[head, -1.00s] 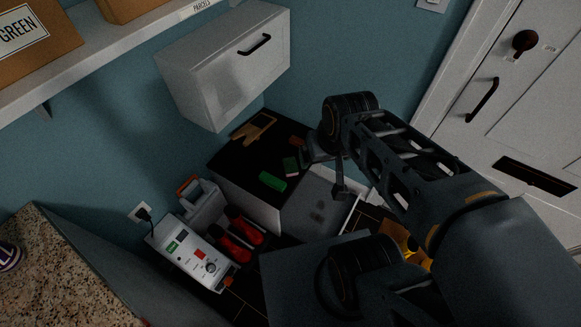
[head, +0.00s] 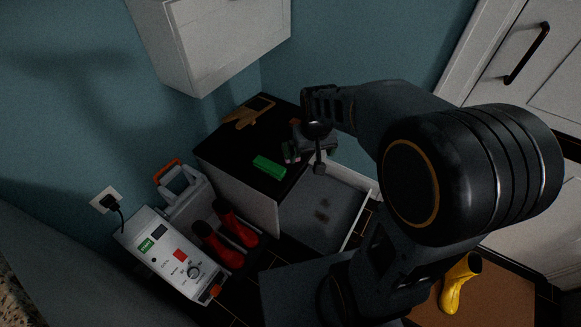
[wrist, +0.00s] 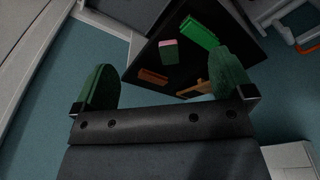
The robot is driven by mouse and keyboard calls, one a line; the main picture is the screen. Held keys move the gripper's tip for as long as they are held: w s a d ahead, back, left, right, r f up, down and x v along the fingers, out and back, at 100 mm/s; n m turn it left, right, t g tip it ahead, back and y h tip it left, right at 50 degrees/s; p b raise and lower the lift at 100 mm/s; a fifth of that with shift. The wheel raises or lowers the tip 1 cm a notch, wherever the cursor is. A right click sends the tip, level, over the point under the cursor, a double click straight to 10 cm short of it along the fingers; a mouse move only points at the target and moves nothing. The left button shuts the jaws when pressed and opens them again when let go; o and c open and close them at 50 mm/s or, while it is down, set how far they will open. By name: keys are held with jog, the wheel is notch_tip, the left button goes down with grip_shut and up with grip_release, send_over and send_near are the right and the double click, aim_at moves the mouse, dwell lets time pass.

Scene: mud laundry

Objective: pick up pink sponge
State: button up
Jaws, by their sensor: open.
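The pink sponge (wrist: 168,44), pink with a green layer, lies on the black top of a low cabinet in the wrist view. It sits between a green block (wrist: 200,32) and a brown-orange block (wrist: 153,76). My gripper (wrist: 164,82) is open and empty, its two green-padded fingers wide apart. The sponge shows beyond the gap between them, apart from both. In the head view my gripper (head: 309,148) hangs over the right part of the cabinet top (head: 226,149) and largely hides the sponge. The green block (head: 269,167) is left of the gripper there.
A tan object (head: 250,112) lies at the back of the cabinet top. An open drawer (head: 325,204) juts out below. A white wall cabinet (head: 210,40) hangs above. Red boots (head: 231,238), a control box (head: 172,255) and a yellow boot (head: 460,283) stand on the floor.

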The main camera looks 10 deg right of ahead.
jog(key=w+f+t+b, duration=0.1)
jog(key=w+f+b, duration=0.3)
jog(key=w+f, duration=0.3)
jog(key=w+f+t+b, duration=0.1)
jog(key=w+f+b, duration=0.3)
jog(key=w+f, duration=0.2)
jog(key=w+f+t+b, duration=0.1)
jog(key=w+f+b, duration=0.4)
jog(key=w+f, duration=0.2)
jog(key=shift+w+f, duration=0.3)
jog(key=shift+w, duration=0.4)
jog(key=shift+b+x, duration=1.7)
jog(key=shift+x, duration=1.2)
jog(key=shift+w+d+f, duration=0.1)
jog(key=shift+d+f, duration=0.05)
jog(key=shift+f, duration=0.25)
jog(key=shift+r, duration=0.1)
